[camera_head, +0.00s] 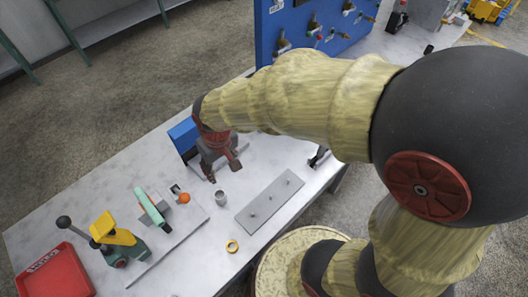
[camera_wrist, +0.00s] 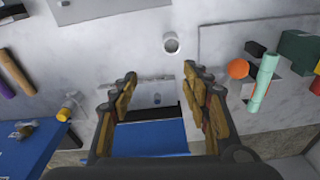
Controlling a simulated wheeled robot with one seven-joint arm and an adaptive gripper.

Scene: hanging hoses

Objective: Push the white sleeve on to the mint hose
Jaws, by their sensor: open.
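The mint hose (camera_head: 148,206) is a short pale green tube over a grey base plate at the left of the table, slanting in the head view. It also shows at the right of the wrist view (camera_wrist: 264,80). A small whitish-grey round piece with an open top, probably the white sleeve (camera_head: 221,198), stands on the table between the hose plate and a flat metal plate. In the wrist view the sleeve (camera_wrist: 171,44) is a pale ring beyond my fingertips. My gripper (camera_head: 222,172) is open and empty above the table; in the wrist view its fingers (camera_wrist: 160,80) are spread apart, not touching the sleeve.
An orange ball (camera_head: 184,198) is beside the hose. A yellow-green device (camera_head: 112,235) and red tray (camera_head: 55,273) are left.

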